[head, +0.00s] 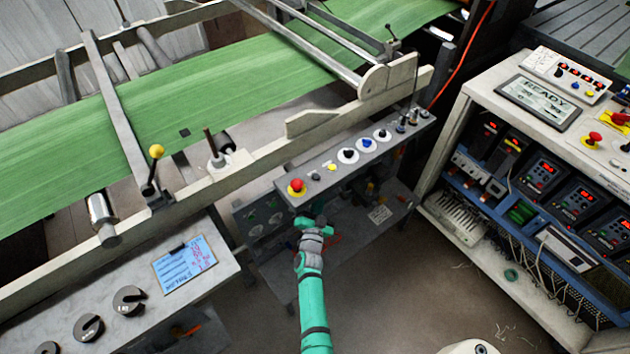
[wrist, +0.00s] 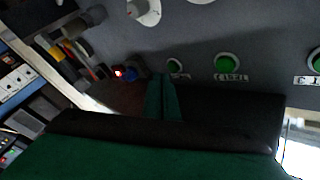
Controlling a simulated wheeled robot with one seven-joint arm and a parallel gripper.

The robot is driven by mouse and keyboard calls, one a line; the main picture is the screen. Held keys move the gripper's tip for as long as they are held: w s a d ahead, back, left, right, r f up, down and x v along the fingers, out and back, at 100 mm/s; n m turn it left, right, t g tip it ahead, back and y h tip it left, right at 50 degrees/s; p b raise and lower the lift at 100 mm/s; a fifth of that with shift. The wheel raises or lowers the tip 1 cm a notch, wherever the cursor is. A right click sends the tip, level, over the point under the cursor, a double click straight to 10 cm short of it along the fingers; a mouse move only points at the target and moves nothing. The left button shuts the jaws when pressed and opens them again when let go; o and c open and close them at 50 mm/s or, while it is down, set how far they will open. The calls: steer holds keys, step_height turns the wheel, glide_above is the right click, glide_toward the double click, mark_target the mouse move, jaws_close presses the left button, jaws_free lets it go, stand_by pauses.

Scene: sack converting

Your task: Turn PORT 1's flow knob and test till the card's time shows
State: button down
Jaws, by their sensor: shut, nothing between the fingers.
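My gripper (head: 312,222) is shut and empty, low in front of the grey control console (head: 330,172) in the head view. In the wrist view its closed green fingertips (wrist: 162,78) point at a dark panel, near a small white-ringed button. A green button (wrist: 228,62) with a small upside-down label, seemingly a test label, is to their right. A white knob (wrist: 146,11) is above them, partly cut off by the frame. I cannot read which port it belongs to. A card (head: 185,264) with blue print and red handwriting lies on the bench at left; its writing is too small to read.
A red stop button (head: 297,186) and several knobs stand on the console top. Green web (head: 250,85) runs behind it over rollers. An instrument cabinet (head: 480,100) at right bears a READY display (head: 538,98). Slotted weights (head: 129,300) lie on the bench.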

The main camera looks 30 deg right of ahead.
steer(key=shift+w, duration=0.15)
stand_by(0.3)
steer(key=shift+w, duration=0.3)
steer(key=shift+w+a, duration=0.1)
steer(key=shift+w, duration=0.3)
stand_by(3.2)
steer(key=shift+s, duration=0.85)
steer(key=shift+s+d, duration=0.15)
steer(key=shift+s, duration=1.1)
steer(key=shift+s+d, duration=0.15)
steer(key=shift+s, duration=1.1)
